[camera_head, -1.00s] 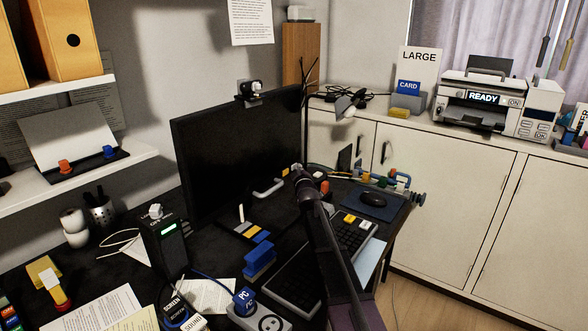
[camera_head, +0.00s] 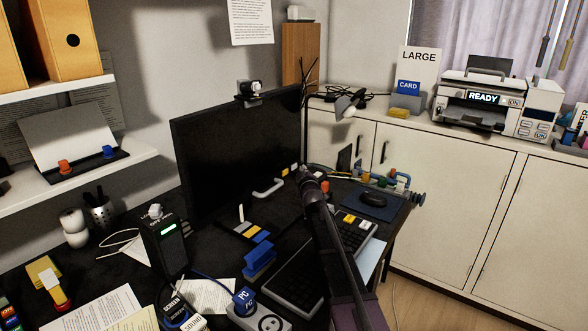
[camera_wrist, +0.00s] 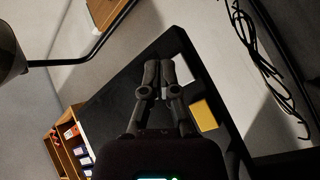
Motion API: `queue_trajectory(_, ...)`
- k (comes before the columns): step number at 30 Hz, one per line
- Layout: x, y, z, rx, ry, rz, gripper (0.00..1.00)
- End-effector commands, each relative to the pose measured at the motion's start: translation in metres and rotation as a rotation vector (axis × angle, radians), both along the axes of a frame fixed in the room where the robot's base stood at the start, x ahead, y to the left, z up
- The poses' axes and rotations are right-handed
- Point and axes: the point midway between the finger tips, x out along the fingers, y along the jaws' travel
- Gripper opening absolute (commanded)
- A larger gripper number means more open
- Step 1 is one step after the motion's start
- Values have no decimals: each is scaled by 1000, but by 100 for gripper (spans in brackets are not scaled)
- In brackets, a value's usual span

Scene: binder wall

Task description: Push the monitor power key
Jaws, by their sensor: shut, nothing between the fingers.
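The monitor (camera_head: 235,145) stands on the black desk with a dark screen. Two small keys sit at its lower right corner, a yellow key (camera_head: 285,172) and a white key (camera_head: 294,167). In the wrist view the white key (camera_wrist: 184,70) is just beside my fingertips and the yellow key (camera_wrist: 204,115) is farther down. I cannot read which is the power key. My gripper (camera_head: 304,171) is shut and empty, in front of the monitor's lower right corner; in the wrist view its fingertips (camera_wrist: 159,72) overlap the dark screen. Contact cannot be told.
A grey handle-like bar (camera_head: 268,187) is by the monitor's lower edge. A webcam (camera_head: 250,91) sits on top of the monitor.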

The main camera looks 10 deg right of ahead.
Motion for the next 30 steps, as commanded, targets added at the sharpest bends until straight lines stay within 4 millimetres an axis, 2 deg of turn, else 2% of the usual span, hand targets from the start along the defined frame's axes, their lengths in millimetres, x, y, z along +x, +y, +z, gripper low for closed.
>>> queue_trajectory(24, -37, -35, 0, -2, -1, 1, 0)
queue_trajectory(30, -39, -39, 0, 0, 1, 1, 0)
